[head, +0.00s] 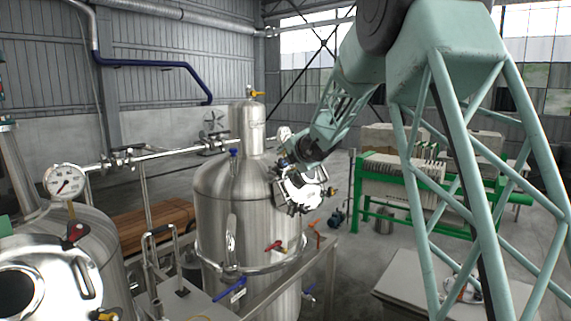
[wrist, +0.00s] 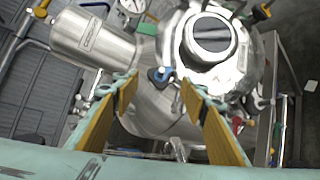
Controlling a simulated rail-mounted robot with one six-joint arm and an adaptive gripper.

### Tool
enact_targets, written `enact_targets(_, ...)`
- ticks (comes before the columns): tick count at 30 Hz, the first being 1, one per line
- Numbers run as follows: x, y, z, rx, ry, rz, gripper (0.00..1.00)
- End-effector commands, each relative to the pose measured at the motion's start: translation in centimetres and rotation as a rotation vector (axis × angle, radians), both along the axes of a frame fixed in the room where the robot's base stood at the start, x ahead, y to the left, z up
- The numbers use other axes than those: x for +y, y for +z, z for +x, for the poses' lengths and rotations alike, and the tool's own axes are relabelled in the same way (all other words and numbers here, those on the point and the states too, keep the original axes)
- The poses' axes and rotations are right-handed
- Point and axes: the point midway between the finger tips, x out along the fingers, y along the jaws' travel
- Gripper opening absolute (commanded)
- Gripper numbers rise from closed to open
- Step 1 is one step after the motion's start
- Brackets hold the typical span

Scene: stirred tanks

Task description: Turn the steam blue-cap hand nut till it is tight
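A hand nut with a blue cap (wrist: 160,76) sits at the rim of the round hatch lid (wrist: 240,75) in the wrist view. My gripper (wrist: 158,84) is open, its two yellow-padded fingers on either side of the nut in the picture. A gap shows between each fingertip and the nut; I cannot tell how far the nut lies beyond the tips. In the head view my gripper (head: 284,166) is at the upper right of the steel tank (head: 217,205), close to its hatch (head: 303,192). The nut cannot be made out clearly there.
A steel cylinder (wrist: 92,38) rises from the tank beside the hatch. Other clamps, including a blue-green one (wrist: 310,86), ring the lid. In the head view, a second tank with a gauge (head: 64,181) stands at left and a green-framed filter press (head: 400,185) behind at right.

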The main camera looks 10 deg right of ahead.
Motion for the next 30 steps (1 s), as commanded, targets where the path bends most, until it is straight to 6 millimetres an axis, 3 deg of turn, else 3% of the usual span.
enact_targets(18, -0.7, 2.4, -5.8, 0.000, 0.000, 0.001, 0.40)
enact_targets(30, -0.8, 2.9, -7.1, 0.000, 0.000, 0.001, 0.40)
